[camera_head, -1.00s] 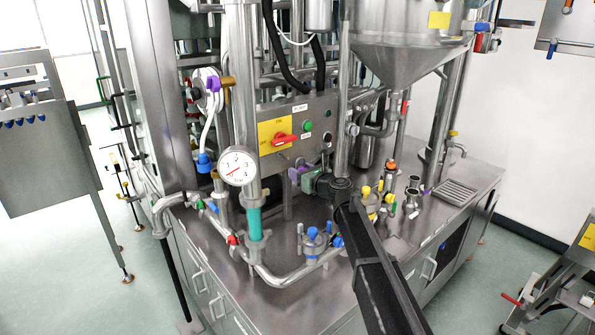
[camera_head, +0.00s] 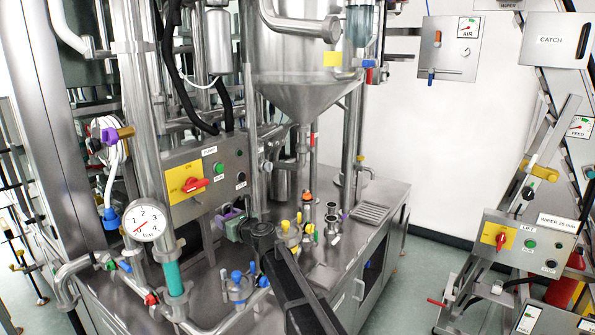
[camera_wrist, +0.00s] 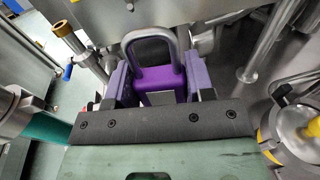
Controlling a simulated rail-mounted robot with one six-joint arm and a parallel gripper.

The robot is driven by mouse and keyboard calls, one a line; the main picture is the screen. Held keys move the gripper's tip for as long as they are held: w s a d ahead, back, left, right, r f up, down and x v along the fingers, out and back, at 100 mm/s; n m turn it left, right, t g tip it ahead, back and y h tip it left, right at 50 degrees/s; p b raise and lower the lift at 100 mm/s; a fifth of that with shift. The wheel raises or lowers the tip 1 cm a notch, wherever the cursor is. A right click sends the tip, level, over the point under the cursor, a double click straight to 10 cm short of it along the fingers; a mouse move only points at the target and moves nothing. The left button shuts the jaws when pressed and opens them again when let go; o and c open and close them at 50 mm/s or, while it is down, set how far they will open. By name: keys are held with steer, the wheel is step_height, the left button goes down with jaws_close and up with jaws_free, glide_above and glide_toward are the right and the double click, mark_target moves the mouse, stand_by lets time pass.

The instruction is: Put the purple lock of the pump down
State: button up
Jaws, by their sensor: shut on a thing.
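The purple lock (camera_wrist: 162,86) shows in the wrist view as a purple block with a grey metal shackle looping up and away from me. My gripper (camera_wrist: 157,72) is shut on it, with one purple finger on each side of the block. In the head view my gripper (camera_head: 229,217) is at the end of the black arm, in front of the steel control panel. There the lock cannot be told apart from the purple fingers. I cannot tell whether the shackle is around anything.
The control panel (camera_head: 207,167) with a red switch stands behind my gripper. A pressure gauge (camera_head: 146,220) is on the left, and a steel hopper (camera_head: 302,88) is above right. Small yellow-topped fittings (camera_head: 285,225) stand close to the right. Bare steel worktop (camera_head: 325,275) shows further right.

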steer(key=s+d+m+t+h, duration=0.2)
steer(key=s+d+m+h, duration=0.1)
steer(key=d, duration=1.1)
steer(key=s+d+m+t+h, duration=0.2)
steer(key=s+d+h, duration=0.3)
steer(key=d, duration=0.9)
steer(key=s+d+m+t+h, duration=0.1)
steer(key=s+d+m+h, duration=0.3)
steer(key=s+d, duration=0.4)
steer(key=d, duration=0.5)
steer(key=shift+s+d+r+m+t+h, duration=0.25)
steer(key=shift+s+d+m+t+h, duration=0.05)
steer(key=shift+s+d+t+h, duration=0.1)
